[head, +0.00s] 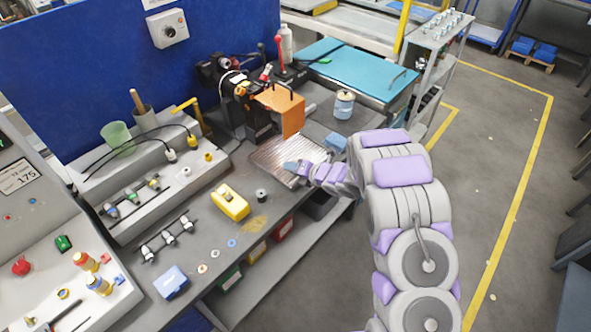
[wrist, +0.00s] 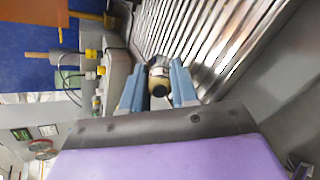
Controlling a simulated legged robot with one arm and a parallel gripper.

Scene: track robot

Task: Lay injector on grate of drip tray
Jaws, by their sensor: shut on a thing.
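My gripper (head: 291,166) reaches from the right to the drip tray (head: 270,160), over its silver ribbed grate. In the wrist view, the two blue fingers of my gripper (wrist: 158,92) are shut on the injector (wrist: 158,80), a short round piece with a cream and dark end. The grate (wrist: 200,28) lies beyond and to the right of the fingertips there. I cannot tell whether the injector touches the grate. In the head view the fingers and arm hide the injector.
A machine with an orange plate (head: 282,108) stands behind the tray. A yellow tool (head: 230,202) and a small dark cylinder (head: 262,195) lie at the front left. Several other injectors (head: 168,240) rest further left.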

